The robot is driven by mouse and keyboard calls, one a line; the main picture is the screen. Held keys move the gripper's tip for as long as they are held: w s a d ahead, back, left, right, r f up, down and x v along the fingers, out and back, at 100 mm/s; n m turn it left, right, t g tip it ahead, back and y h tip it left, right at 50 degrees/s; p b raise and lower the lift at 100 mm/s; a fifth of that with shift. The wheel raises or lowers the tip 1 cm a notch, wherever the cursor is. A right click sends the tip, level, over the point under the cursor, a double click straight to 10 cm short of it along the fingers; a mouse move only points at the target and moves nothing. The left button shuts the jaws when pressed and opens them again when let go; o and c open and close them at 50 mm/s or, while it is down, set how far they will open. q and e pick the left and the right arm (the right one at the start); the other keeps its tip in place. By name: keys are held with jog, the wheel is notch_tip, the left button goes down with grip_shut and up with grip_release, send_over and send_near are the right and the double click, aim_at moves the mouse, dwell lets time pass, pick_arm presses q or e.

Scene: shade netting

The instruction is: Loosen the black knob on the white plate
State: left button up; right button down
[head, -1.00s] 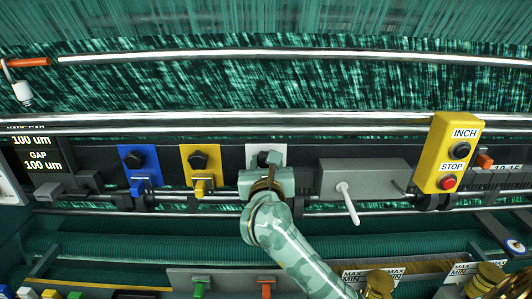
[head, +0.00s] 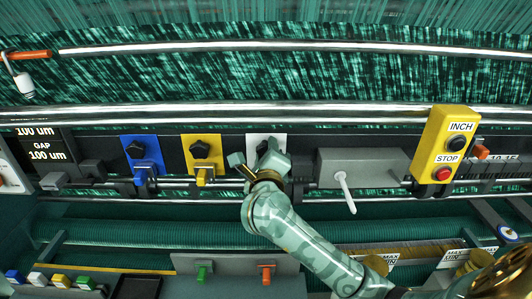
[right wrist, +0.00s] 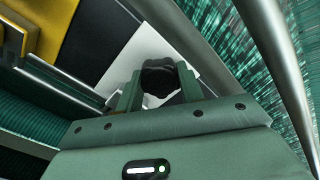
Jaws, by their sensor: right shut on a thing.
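The white plate (head: 256,141) is on the dark rail, right of the yellow plate, and my right gripper covers much of it in the head view. My right gripper (head: 262,158) is tilted over the plate. In the right wrist view, the black knob (right wrist: 160,80) sits between the two fingers of my right gripper (right wrist: 158,88), which is shut on it. The white plate (right wrist: 144,52) shows behind the knob, turned at an angle to the gripper. The knob is mostly hidden in the head view. My left gripper is not in view.
A yellow plate (head: 202,170) and a blue plate (head: 141,170) with like black knobs stand to the left. A grey box (head: 365,170) with a white lever (head: 345,192) and a yellow INCH/STOP box (head: 445,150) are to the right. Steel bars run above and below.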

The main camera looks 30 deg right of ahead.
jog(key=c, duration=0.9)
grip_release()
jog(key=shift+w, duration=0.1)
jog(key=v, duration=0.3)
jog(key=m+b, duration=1.5)
jog(key=m, duration=0.2)
